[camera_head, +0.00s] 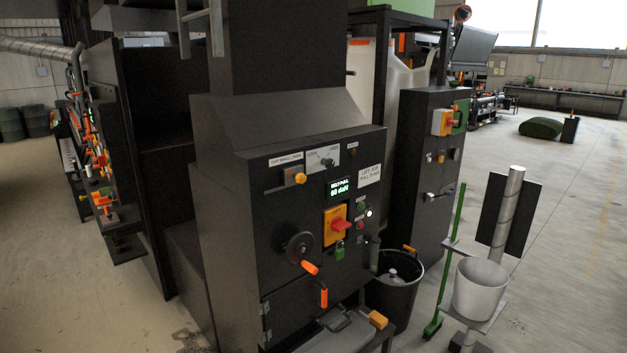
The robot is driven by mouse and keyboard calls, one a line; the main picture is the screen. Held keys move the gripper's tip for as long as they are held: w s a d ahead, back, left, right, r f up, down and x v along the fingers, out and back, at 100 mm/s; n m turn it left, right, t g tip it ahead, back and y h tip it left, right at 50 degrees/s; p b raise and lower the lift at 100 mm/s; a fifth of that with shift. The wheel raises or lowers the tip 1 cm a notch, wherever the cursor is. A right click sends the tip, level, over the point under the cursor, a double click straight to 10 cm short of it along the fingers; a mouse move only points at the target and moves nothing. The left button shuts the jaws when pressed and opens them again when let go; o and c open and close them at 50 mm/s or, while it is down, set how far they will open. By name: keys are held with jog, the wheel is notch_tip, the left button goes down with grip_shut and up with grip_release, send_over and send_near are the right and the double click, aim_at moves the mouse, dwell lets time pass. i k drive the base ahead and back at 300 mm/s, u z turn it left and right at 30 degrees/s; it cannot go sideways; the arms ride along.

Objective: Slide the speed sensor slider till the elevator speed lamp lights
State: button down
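A dark control panel (262,215) stands in the middle of the view. At its upper left, a yellow-orange knob (300,178) sits on a short horizontal bar under a small label plate that seems to read gap small/large. I cannot tell whether this is the speed sensor slider. Small lamps or buttons are at the panel's right: one green, one red (361,225) and one bright white (369,213). I cannot read which is the elevator speed lamp. A green-lit display (340,187) is above them. My gripper is not in view.
A yellow switch plate with red handle (340,225), a handwheel (297,247) and orange grips crowd the panel front. A black bucket (397,290), green broom (449,250) and white bucket on a stand (480,290) are at right. Floor is open at far right and left.

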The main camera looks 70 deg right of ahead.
aim_at(294, 174)
jog(key=z, duration=0.1)
jog(key=k, duration=1.45)
jog(key=z, duration=1.55)
jog(key=i, duration=0.95)
jog(key=u, duration=0.05)
